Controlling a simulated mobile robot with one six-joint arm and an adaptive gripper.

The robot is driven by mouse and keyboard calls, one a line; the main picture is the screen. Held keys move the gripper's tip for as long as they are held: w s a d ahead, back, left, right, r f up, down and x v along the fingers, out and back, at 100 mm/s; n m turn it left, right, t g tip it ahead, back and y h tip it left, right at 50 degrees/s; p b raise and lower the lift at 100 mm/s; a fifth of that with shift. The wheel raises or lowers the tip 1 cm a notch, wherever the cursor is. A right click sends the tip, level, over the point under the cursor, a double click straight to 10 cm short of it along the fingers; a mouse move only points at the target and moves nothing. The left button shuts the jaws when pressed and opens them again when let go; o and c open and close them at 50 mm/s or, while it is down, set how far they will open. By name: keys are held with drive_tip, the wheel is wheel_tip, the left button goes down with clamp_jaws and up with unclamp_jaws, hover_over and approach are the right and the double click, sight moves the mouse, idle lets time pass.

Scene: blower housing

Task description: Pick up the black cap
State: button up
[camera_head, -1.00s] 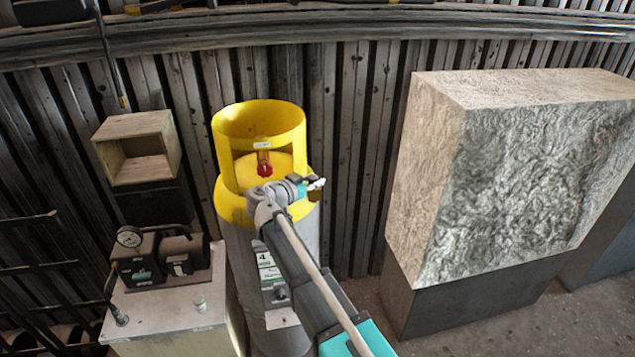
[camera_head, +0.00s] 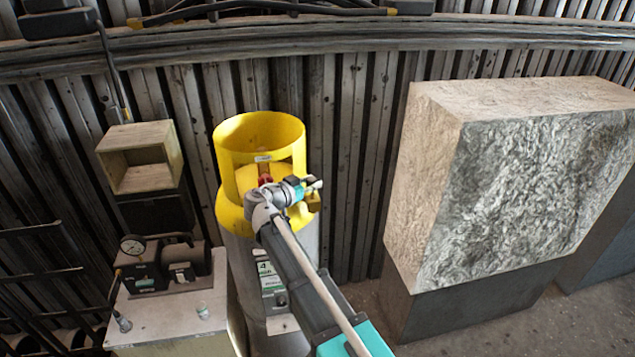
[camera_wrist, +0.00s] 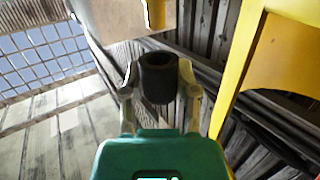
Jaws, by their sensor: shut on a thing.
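The black cap (camera_wrist: 158,78) is a short dark cylinder with a hollow top, seen in the wrist view between the two pale fingers of my gripper (camera_wrist: 159,92). The fingers touch its sides, and my gripper is shut on it. In the head view my gripper (camera_head: 312,190) is in front of the yellow collar of the gas cylinder. The cap cannot be clearly made out there.
The grey cylinder's yellow collar (camera_head: 230,165) has a red valve part (camera_head: 264,180) inside, partly covered by my arm. A wooden box (camera_head: 140,160) and a bench with a gauge (camera_head: 132,245) stand left. A large stone block (camera_head: 530,180) stands right.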

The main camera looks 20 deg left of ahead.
drive_tip(key=s+a+r+p, duration=0.3)
drive_tip(key=s+r+p, duration=0.5)
drive_tip(key=s, duration=0.5)
drive_tip(key=shift+a+r, duration=0.2)
drive_tip(key=shift+r, duration=0.4)
drive_tip(key=shift+f, duration=0.1)
wheel_tip(320, 180, down, 21)
drive_tip(key=b, duration=2.1)
drive_tip(key=shift+f, duration=0.2)
drive_tip(key=shift+d, duration=0.1)
